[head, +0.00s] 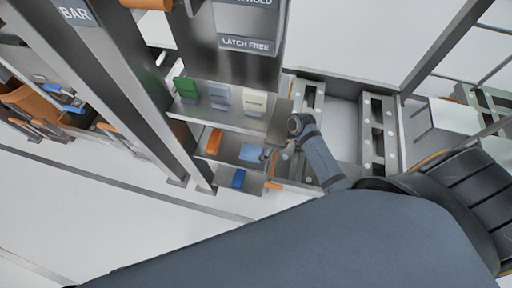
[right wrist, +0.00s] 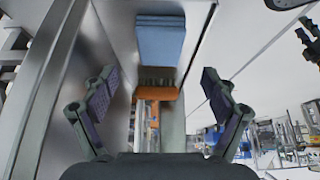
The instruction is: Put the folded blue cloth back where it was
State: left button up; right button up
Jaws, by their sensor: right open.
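The folded blue cloth (head: 252,153) lies on the middle shelf of a metal rack in the head view, at its right end. It also shows at the top middle of the right wrist view (right wrist: 160,40), flat on the shelf. My left gripper is not in view.
An orange object (head: 214,141) shares the cloth's shelf. Above stand a green item (head: 186,90), a pale blue one (head: 219,97) and a cream one (head: 255,102). A blue item (head: 238,178) is lower. A metal wall (right wrist: 75,95) stands close left of the right gripper.

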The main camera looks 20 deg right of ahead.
jog(key=v, duration=0.5)
jog(key=shift+r+p, duration=0.15)
jog(key=shift+p, duration=0.15)
jog(key=s+d+f+m+h, duration=0.2)
jog(key=s+d+f+m, duration=0.2)
jog(key=f, duration=0.7)
jog(key=s+d+f+m+h, duration=0.2)
jog(key=s+d+f+m, duration=0.15)
jog(key=f, duration=0.75)
jog(key=s+f+m+g+h, duration=0.1)
jog(key=s+f, duration=0.5)
jog(key=s, duration=0.6)
jog(key=s+d+f+m+g, duration=0.1)
jog(key=s+f+m, duration=0.1)
jog(key=s+f, duration=0.5)
jog(key=s, duration=0.5)
jog(key=shift+d+f+h, duration=0.2)
jog(key=shift+d+h, duration=0.05)
jog(key=shift+h, duration=0.15)
